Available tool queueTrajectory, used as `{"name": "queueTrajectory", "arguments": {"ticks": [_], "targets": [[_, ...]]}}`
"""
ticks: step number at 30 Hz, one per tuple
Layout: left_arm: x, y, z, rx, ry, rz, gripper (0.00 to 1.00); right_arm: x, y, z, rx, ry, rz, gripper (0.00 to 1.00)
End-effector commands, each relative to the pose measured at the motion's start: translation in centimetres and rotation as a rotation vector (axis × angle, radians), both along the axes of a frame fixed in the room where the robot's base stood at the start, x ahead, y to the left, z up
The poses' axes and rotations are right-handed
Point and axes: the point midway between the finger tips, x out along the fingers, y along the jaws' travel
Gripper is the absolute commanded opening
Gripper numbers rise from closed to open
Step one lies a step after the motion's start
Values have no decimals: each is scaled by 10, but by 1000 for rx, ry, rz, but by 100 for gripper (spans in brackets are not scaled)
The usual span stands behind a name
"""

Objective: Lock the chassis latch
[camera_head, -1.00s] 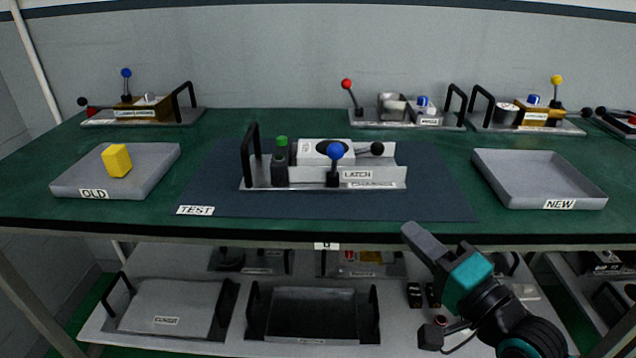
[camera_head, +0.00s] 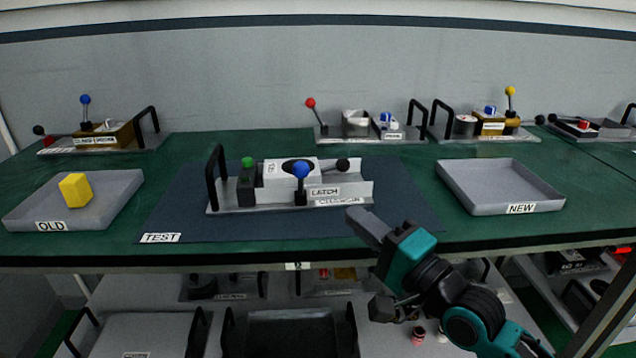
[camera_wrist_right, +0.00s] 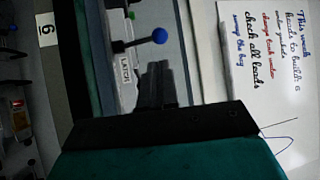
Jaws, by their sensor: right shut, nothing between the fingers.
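The chassis (camera_head: 340,198) stands on the dark test mat (camera_head: 200,228) in the middle of the bench. Its latch lever has a blue knob (camera_head: 300,169) on a black post, beside the LATCH label. A black knob on a rod (camera_head: 343,165) and a green-topped block (camera_head: 247,176) are also on it. My right gripper (camera_head: 352,212) is shut and empty, in front of the chassis at its lower right, apart from the latch in the head view. The right wrist view shows the blue knob (camera_wrist_right: 159,36) beyond the dark fingers (camera_wrist_right: 155,88). My left gripper is not in view.
The grey OLD tray (camera_head: 110,210) holds a yellow block (camera_head: 75,190) at left. The NEW tray (camera_head: 540,200) at right is empty. Several lever assemblies stand along the back of the bench. A lower shelf holds more trays. A black handle (camera_head: 212,180) rises at the chassis's left end.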

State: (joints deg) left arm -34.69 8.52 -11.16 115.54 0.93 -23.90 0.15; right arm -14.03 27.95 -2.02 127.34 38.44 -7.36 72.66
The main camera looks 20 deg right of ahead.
Motion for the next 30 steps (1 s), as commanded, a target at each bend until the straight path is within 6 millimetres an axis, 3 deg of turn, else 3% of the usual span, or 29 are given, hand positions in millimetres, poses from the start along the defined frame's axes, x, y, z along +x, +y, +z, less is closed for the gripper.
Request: {"name": "queueTrajectory", "arguments": {"ticks": [18,30], "targets": [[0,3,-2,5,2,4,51,85,32,18,1,-1,-1,0],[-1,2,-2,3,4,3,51,95,36,20,0,1,0,0]]}}
